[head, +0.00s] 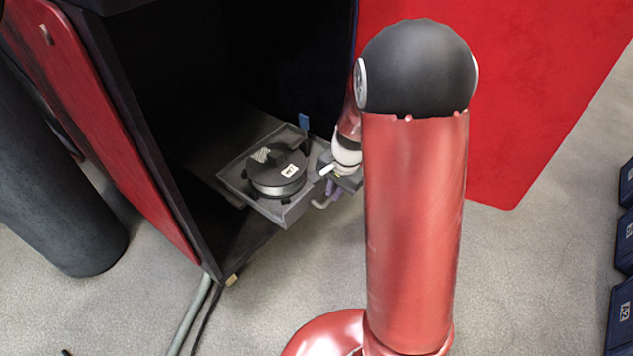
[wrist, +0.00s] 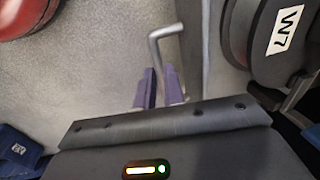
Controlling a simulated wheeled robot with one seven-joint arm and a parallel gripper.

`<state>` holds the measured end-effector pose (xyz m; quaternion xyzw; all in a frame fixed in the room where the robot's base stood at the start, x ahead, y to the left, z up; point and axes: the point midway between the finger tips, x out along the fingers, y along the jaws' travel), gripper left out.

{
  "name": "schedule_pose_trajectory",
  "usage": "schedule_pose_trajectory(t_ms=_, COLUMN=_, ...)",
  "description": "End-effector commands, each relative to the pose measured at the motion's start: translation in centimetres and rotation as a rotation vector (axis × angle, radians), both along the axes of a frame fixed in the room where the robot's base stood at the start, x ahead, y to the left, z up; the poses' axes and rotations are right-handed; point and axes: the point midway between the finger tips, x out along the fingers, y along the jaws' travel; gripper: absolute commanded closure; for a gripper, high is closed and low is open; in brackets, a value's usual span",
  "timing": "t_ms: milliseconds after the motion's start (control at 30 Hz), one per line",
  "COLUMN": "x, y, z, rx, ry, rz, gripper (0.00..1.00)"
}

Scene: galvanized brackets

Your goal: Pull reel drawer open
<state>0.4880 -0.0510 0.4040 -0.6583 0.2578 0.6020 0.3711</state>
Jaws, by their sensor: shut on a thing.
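The reel drawer (head: 233,179) is a grey shallow tray in the dark cabinet, with its front part out past the cabinet opening. A dark reel (head: 278,172) with a white label lies in it; the reel also shows at the upper right of the wrist view (wrist: 262,28). The drawer's bent grey handle (head: 320,205) is on its front side. In the wrist view the handle (wrist: 166,33) runs down between the purple fingers of my gripper (wrist: 159,84). My gripper (head: 331,188) is shut on the handle. My arm partly hides the gripper in the head view.
The dark cabinet (head: 165,60) has an open red door on the left (head: 110,130) and a red panel on the right (head: 510,90). A dark cylinder (head: 50,160) stands at far left. Blue bins (head: 622,310) line the right edge. Grey floor in front is clear.

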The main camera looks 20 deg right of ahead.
Motion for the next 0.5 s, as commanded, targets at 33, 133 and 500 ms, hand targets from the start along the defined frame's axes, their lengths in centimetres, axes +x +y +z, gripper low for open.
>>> schedule_pose_trajectory(t_ms=33, x=-1.0, y=-0.8, z=-0.2, rx=0.001, ry=-0.001, rz=-0.006, gripper=1.0)
schedule_pose_trajectory(t_ms=133, x=-2.7, y=-2.0, z=-0.2, rx=0.001, ry=-0.001, rz=-0.005, gripper=1.0)
schedule_pose_trajectory(t_ms=500, x=-6.2, y=-4.5, z=0.0, rx=0.0, ry=0.0, rz=-0.001, gripper=1.0)
